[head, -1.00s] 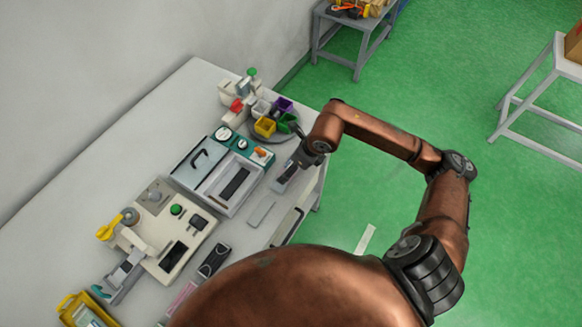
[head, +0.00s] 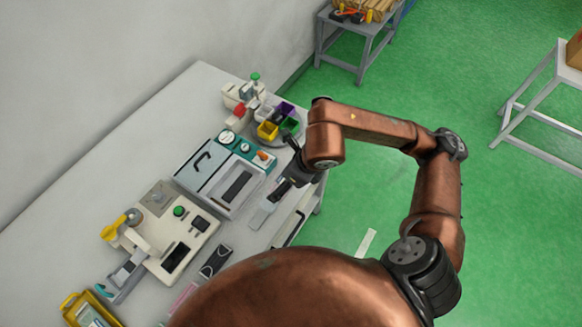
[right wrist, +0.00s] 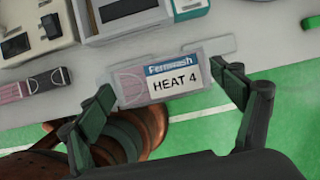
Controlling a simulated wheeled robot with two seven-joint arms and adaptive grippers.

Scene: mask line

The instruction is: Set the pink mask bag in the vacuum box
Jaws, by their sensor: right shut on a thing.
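A pale pinkish mask bag (right wrist: 190,85) with a white label reading "Fernwash HEAT 4" fills the middle of the right wrist view. My right gripper (right wrist: 162,80) is shut on it, one finger at each end. In the head view my right gripper (head: 281,190) is over the table near its right edge, with the bag low in front of it. The vacuum box (head: 199,166), with teal trim, gauges and a handled lid, stands just left of the gripper. Its shallow tray with a dark strip is bare of the bag. My left gripper is out of view.
A cream machine (head: 165,220) with a green button stands nearer on the table. A dark pouch (head: 216,261) and a pink packet (right wrist: 10,91) lie near the front edge. Coloured bins (head: 268,130) stand behind the vacuum box. A yellow tray (head: 72,314) is at lower left.

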